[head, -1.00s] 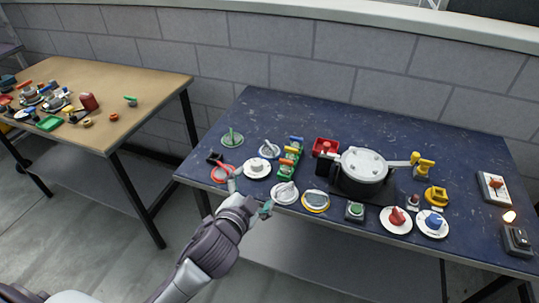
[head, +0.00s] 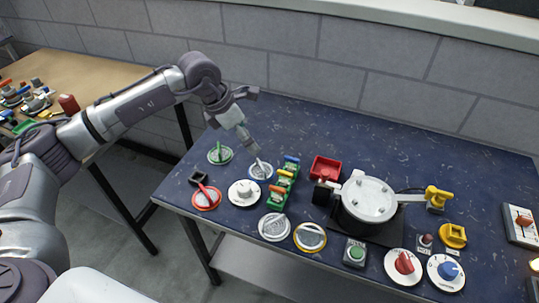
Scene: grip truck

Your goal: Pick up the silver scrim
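A silver disc (head: 274,227) with a pale lever on its top lies flat near the front left part of the dark blue table; I take it for the silver scrim. The lower finger is close to the blue-rimmed disc in the picture; contact cannot be told. My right gripper is out of view.
A white round knob plate (head: 243,193) and green coloured clamps (head: 283,187) are near the silver disc. A red tray (head: 326,169) and a silver-lidded pot (head: 368,199) stand to the right. The table's back strip is clear. A wooden table (head: 70,70) is at the left.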

